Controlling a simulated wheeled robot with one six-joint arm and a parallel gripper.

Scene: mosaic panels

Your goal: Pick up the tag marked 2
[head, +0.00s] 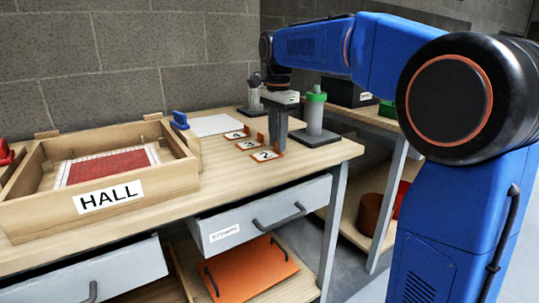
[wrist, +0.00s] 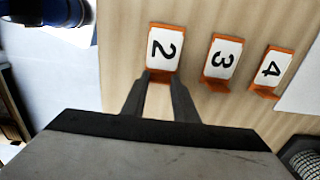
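The tag marked 2 (head: 265,155) is a white card in an orange holder with a small orange tab. It lies on the wooden bench top, nearest the front in a row of tags. In the wrist view the tag marked 2 (wrist: 164,47) is just beyond my fingertips. My gripper (wrist: 161,78) is open, with its two dark fingers apart near the two sides of the tab. In the head view my gripper (head: 279,143) points down at the tab end of this tag. Whether the fingers touch the tab cannot be told.
Tags marked 3 (wrist: 222,58) and 4 (wrist: 271,68) lie beside it in the row. A green-topped post (head: 315,112) stands right of my gripper. The wooden HALL tray (head: 155,195) is at left, and a white sheet (head: 215,124) lies behind the tags.

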